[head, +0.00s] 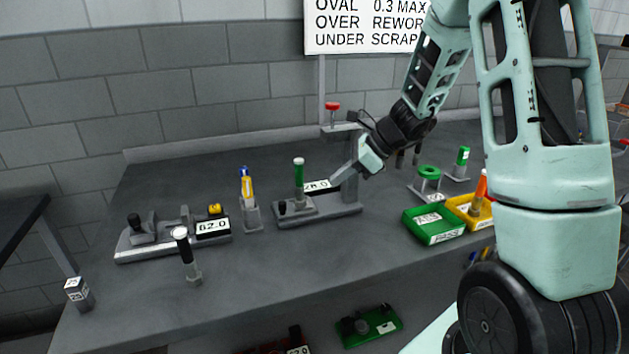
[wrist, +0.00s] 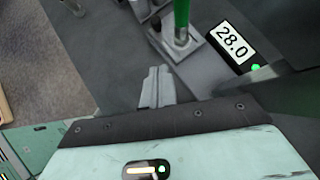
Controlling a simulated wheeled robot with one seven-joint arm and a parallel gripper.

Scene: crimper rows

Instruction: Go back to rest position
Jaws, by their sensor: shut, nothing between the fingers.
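My gripper (head: 343,180) is at the end of my mint-green arm, over the middle of the grey bench. In the wrist view its fingers (wrist: 157,88) are together with nothing between them. Ahead of the fingertips is a green-handled tool (wrist: 181,18) standing on a grey fixture; it also shows in the head view (head: 299,172). A display (wrist: 232,43) reading 28.0 is on the right of it in the wrist view. In the head view the gripper is just to the right of this tool and partly covers the display. They look apart.
A gauge fixture with a display (head: 212,228) reading 62.0 and a black-handled tool (head: 184,250) are on the left. A yellow-handled tool (head: 246,190) stands in a holder. A green bin (head: 432,238) and a yellow bin (head: 468,222) are on the right, near my arm.

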